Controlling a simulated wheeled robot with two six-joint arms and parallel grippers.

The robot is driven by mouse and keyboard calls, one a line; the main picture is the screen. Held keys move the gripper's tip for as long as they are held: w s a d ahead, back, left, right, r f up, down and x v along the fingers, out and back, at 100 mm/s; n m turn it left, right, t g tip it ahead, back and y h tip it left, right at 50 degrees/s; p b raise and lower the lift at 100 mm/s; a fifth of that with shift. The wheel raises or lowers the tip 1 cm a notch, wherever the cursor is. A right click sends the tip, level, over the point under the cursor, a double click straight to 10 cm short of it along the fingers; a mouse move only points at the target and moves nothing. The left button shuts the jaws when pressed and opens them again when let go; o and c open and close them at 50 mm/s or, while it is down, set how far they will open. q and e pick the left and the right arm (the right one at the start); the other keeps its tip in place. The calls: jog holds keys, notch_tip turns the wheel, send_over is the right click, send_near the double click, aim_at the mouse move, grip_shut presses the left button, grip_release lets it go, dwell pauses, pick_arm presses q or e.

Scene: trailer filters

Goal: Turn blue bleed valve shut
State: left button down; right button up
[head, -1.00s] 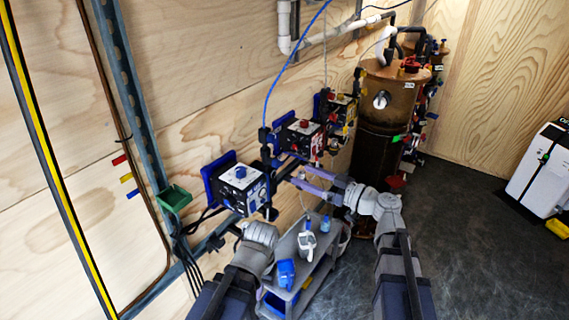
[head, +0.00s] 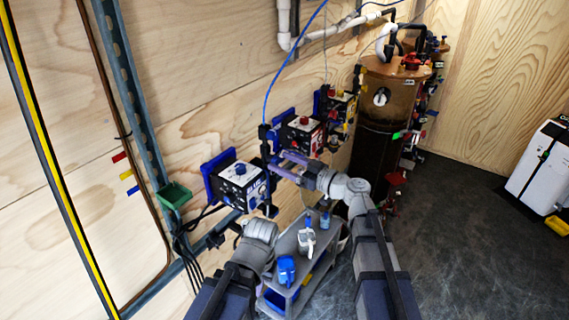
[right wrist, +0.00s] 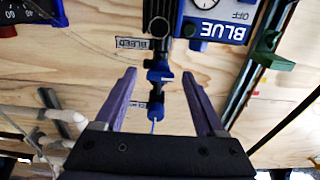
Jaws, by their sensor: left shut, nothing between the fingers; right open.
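In the right wrist view a blue valve handle (right wrist: 160,76) sits on a black upright fitting below a small BLEED label (right wrist: 132,43). The open purple fingers of my right gripper (right wrist: 160,88) appear on either side of it, not touching it; the depth gap is unclear. In the head view my right gripper (head: 282,166) is just right of the blue station box (head: 241,184), and the valve is too small to make out there. The box, marked BLUE, also shows in the right wrist view (right wrist: 216,30). My left gripper (head: 222,236) is shut and empty below the box.
A grey cart (head: 318,262) with a blue container (head: 286,270) and a jug (head: 306,240) stands below the arms. A red-knobbed station box (head: 302,140) is to the right. Open floor lies to the right.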

grip_shut()
dwell(0.5)
jog(key=m, duration=0.8)
jog(key=shift+d+m, duration=0.1)
jog(key=shift+m, duration=0.3)
jog(key=m, duration=0.4)
jog(key=shift+w, duration=0.1)
jog(key=shift+f+m, duration=0.1)
jog(key=shift+m, duration=2.4)
